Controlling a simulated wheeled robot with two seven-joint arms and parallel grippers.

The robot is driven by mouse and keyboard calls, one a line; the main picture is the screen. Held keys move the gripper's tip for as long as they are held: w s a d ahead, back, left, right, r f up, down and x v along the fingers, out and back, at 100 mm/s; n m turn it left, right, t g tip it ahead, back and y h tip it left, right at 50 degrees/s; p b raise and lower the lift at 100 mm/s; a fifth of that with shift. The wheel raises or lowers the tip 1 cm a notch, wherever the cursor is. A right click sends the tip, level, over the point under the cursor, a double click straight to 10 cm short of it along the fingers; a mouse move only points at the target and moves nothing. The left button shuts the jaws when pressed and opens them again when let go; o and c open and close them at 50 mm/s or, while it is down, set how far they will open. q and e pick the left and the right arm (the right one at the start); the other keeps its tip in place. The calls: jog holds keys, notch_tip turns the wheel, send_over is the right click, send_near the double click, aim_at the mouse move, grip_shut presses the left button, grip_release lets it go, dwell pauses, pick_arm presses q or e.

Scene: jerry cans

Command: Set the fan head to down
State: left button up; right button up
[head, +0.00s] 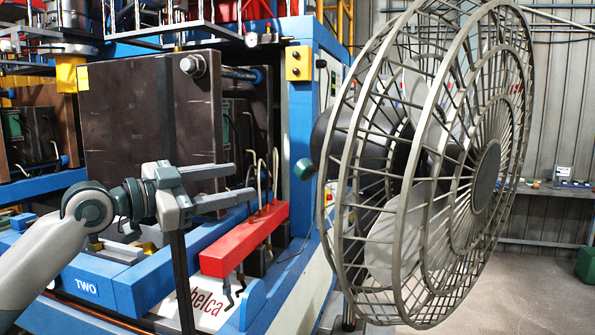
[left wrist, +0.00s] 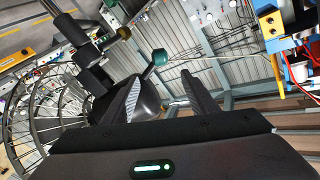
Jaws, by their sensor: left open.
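The large fan head (head: 487,176) fills the right of the head view, its wire cage facing right and its dark motor housing (head: 345,140) on the left side. A green knob (head: 304,169) sticks out behind the housing. My left gripper (head: 246,182) is open and empty, left of the knob and apart from it, with its fingers pointing right. In the left wrist view, the teal knob (left wrist: 160,57) shows beyond and between the open fingers (left wrist: 162,76). The cage (left wrist: 50,115) is at the left there. My right gripper is not in view.
A blue machine frame (head: 301,130) with a dark block (head: 150,110) and a red bar (head: 245,240) stands behind and beside my left arm. A workbench (head: 560,190) is at the far right against a corrugated wall. Grey floor (head: 530,285) is clear at lower right.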

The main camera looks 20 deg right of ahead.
aim_at(297, 171)
pick_arm(q)
jog(key=p+x, duration=0.7)
jog(key=x, duration=0.8)
jog(key=shift+d+r+p, duration=0.2)
jog(key=shift+d+p, duration=0.05)
jog(key=shift+p, duration=0.1)
jog(key=shift+p+x, duration=0.3)
jog(key=shift+x, duration=0.5)
jog(key=shift+f, duration=0.2)
